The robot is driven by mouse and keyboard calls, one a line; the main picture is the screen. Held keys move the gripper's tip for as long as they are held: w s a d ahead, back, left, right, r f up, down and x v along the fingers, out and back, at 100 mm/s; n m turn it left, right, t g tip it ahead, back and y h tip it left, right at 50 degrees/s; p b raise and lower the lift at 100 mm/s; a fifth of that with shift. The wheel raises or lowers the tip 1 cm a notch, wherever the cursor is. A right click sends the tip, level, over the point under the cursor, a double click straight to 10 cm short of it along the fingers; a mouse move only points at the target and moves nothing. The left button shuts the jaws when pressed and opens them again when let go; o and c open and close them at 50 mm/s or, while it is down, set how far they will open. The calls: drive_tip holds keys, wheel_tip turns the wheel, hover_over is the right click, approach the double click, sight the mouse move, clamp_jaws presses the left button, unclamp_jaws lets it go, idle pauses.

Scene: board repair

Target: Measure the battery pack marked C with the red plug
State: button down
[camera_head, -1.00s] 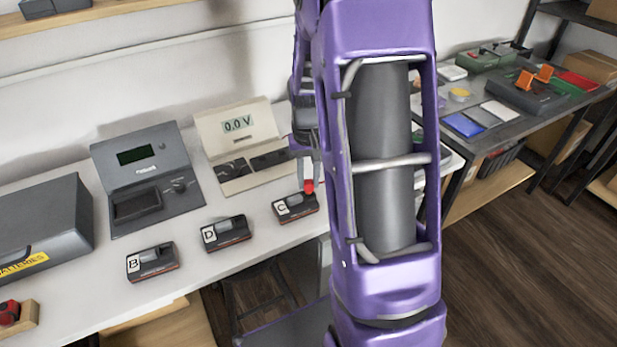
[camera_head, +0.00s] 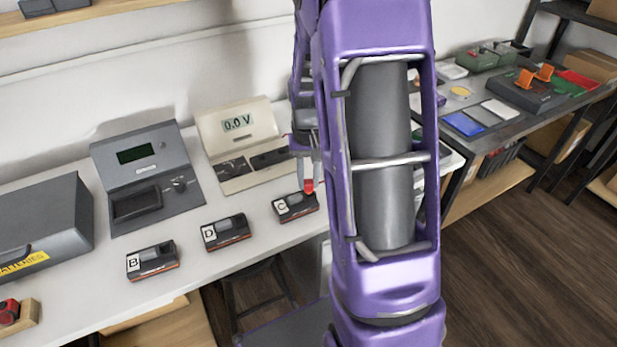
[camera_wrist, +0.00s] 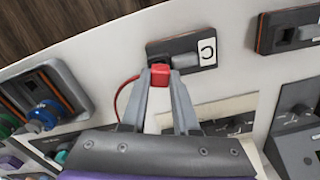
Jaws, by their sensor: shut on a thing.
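The battery pack marked C (camera_head: 292,207) lies on the white table, front right of the cream meter (camera_head: 238,125), whose display reads 0.0 V. My gripper (camera_head: 307,183) is shut on the red plug (camera_head: 308,188) at the right end of pack C. In the wrist view the red plug (camera_wrist: 160,73) sits between my fingertips (camera_wrist: 160,78), right at the edge of pack C (camera_wrist: 185,42). A red lead runs from beside it. I cannot tell whether the plug is seated in the pack.
Packs D (camera_head: 226,232) and B (camera_head: 152,260) lie to the left of C. A grey meter (camera_head: 148,180) stands behind them, and a grey batteries box (camera_head: 40,225) stands at far left. A dark side table (camera_head: 500,125) with coloured trays stands right.

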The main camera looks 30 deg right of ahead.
drive_tip(key=shift+f, duration=0.45)
idle(0.4)
drive_tip(key=shift+c, duration=1.5)
unclamp_jaws()
drive_tip(key=shift+r, duration=0.2)
drive_tip(key=shift+r+p, duration=1.1)
drive_tip(key=shift+r, duration=0.15)
drive_tip(key=shift+r, duration=0.2)
drive_tip(key=shift+r+p, duration=2.4)
drive_tip(key=shift+r, duration=0.5)
